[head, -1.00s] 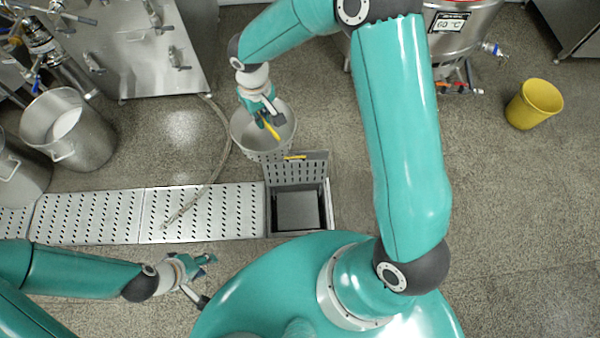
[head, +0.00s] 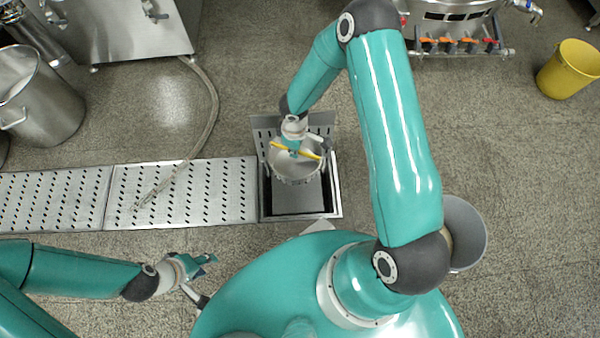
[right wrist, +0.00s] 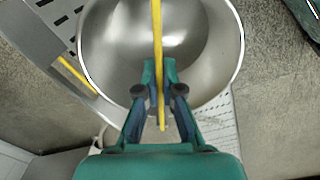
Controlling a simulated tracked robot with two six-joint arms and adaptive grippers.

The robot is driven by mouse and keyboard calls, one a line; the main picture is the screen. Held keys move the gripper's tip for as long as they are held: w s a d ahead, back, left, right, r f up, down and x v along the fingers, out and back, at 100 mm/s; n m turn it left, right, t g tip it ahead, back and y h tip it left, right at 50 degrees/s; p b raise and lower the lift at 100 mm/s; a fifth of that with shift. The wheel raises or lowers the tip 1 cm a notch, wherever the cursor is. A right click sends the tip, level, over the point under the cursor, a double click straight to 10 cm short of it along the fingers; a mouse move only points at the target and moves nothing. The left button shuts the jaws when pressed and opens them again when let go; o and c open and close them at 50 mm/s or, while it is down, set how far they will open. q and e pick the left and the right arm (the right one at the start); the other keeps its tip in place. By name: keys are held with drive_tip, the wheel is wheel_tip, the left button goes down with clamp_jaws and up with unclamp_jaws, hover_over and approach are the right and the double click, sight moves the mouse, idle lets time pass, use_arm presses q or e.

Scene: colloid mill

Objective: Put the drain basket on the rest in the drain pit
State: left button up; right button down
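My right gripper (head: 295,148) is shut on the yellow handle (head: 312,155) of the drain basket (head: 298,174), a round steel bucket. In the right wrist view the gripper (right wrist: 160,98) grips the yellow handle (right wrist: 156,30) across the basket's open mouth (right wrist: 205,65), which looks empty. In the head view the basket overlaps the back part of the open drain pit (head: 335,195). The rest is not clearly visible, and I cannot tell whether the basket touches it. My left gripper (head: 207,264) is away at lower left, apart from the basket; its finger opening is unclear.
The perforated pit lid (head: 262,122) stands behind the pit; a yellow grip (right wrist: 75,74) shows beside the basket in the wrist view. Perforated channel covers (head: 185,195) run left, with a hose (head: 212,110) across them. A grey bucket (head: 468,235) stands right of my arm.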

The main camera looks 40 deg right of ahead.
wheel_tip(320, 180, down, 22)
drive_tip(key=b, duration=0.8)
drive_tip(key=shift+s+f, duration=0.15)
drive_tip(key=shift+s, duration=0.1)
drive_tip(key=shift+f+b, duration=0.1)
drive_tip(key=shift+b, duration=0.3)
drive_tip(key=c, duration=1.3)
unclamp_jaws()
